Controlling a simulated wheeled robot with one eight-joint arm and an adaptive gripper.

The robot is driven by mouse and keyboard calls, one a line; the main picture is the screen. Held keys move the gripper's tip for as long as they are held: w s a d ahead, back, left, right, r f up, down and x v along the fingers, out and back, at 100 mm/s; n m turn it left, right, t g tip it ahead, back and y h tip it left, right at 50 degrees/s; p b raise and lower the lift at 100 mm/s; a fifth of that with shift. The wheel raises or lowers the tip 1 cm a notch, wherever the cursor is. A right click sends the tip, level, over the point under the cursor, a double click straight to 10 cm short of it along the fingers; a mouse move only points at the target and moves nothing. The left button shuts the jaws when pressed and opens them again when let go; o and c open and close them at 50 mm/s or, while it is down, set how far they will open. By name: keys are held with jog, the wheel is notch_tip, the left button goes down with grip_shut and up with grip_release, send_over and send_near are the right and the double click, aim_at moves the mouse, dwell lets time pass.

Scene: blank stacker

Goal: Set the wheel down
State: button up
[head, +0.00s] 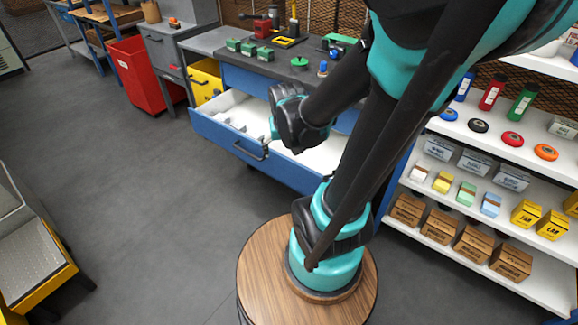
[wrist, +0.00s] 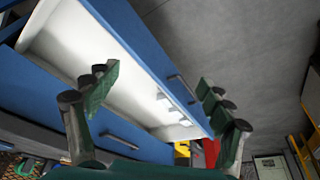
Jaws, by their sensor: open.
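My gripper (wrist: 158,92) is open, with green finger pads spread apart in the wrist view and nothing seen between them. It is over the open blue drawer (head: 228,140), which has a white inside and also shows in the wrist view (wrist: 150,45). Small pale pieces (wrist: 165,98) lie in the drawer's far part; I cannot tell whether one is a wheel. In the head view my wrist hides part of the drawer and the fingertips are not clear. No wheel can be made out for certain.
The grey bench top (head: 215,42) holds green blocks (head: 249,50) and tools. The shelf (head: 485,150) at right holds round coloured discs (head: 512,139), bottles and boxes.

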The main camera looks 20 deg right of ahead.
jog(key=s+f+n, duration=0.1)
jog(key=s, duration=0.5)
jog(key=shift+a+f+n+y, duration=0.15)
jog(key=shift+f+n+y, duration=0.15)
jog(key=shift+n, duration=0.1)
jog(key=shift+w, duration=0.1)
dwell(0.5)
